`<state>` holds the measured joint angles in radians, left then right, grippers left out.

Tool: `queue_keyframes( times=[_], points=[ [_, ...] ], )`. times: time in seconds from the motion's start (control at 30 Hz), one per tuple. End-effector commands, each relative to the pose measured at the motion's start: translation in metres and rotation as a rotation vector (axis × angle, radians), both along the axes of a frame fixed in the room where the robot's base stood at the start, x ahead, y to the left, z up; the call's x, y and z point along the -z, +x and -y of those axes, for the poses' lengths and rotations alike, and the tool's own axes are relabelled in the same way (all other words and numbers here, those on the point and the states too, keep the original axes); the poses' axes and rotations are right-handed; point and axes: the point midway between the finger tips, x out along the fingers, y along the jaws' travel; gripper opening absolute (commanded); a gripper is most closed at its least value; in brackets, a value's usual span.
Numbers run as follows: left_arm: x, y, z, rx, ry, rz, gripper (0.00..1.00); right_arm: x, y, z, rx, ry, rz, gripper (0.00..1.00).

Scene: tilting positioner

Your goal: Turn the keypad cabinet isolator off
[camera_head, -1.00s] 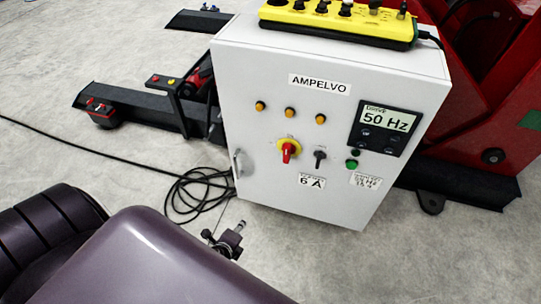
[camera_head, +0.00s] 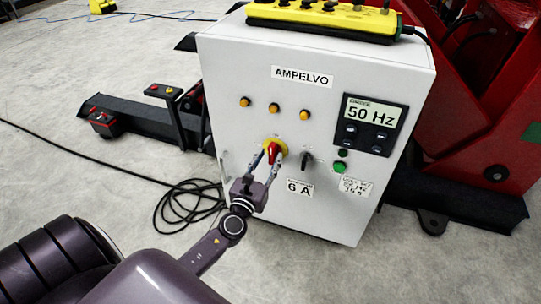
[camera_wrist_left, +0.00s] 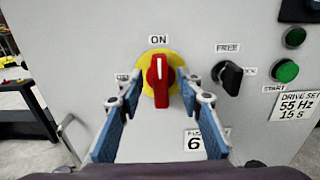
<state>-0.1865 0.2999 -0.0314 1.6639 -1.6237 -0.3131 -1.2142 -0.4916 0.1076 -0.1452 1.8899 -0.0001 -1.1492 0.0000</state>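The keypad cabinet (camera_head: 240,115) is a white box labelled AMPELVO. Its isolator (camera_head: 271,150) is a red handle on a yellow round plate, low on the front face. In the left wrist view the isolator handle (camera_wrist_left: 159,80) stands upright, its white mark toward the ON label (camera_wrist_left: 158,39). A label on the left is mostly hidden by a finger. My left gripper (camera_head: 271,160) is open, its fingers on either side of the red handle. In the wrist view gaps show between handle and fingers (camera_wrist_left: 160,88). My right gripper is not in view.
A black selector switch (camera_wrist_left: 229,77) labelled FREE sits close to the right finger. A green button (camera_head: 339,167) and a 50 Hz display (camera_head: 374,125) are farther right. A yellow keypad (camera_head: 322,20) lies on top of the cabinet. Black cable (camera_head: 185,205) coils on the floor.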

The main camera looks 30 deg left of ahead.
Motion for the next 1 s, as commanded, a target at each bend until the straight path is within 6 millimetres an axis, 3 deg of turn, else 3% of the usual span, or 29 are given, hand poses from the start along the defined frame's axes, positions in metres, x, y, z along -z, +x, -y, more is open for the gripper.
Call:
queue_keyframes(
  times=[0.2,0.5,0.8,1.0],
  points=[
    [0.001,0.018,-0.004,0.000,-0.001,-0.002,0.33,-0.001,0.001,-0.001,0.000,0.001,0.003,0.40],
    [0.001,0.020,-0.005,0.001,-0.002,-0.001,0.33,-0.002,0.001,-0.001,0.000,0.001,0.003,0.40],
    [0.001,0.020,-0.005,0.001,-0.002,-0.001,0.00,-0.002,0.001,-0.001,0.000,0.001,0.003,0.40],
    [0.001,0.020,-0.005,0.001,-0.005,-0.001,0.00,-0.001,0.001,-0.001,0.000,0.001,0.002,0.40]
  ],
)
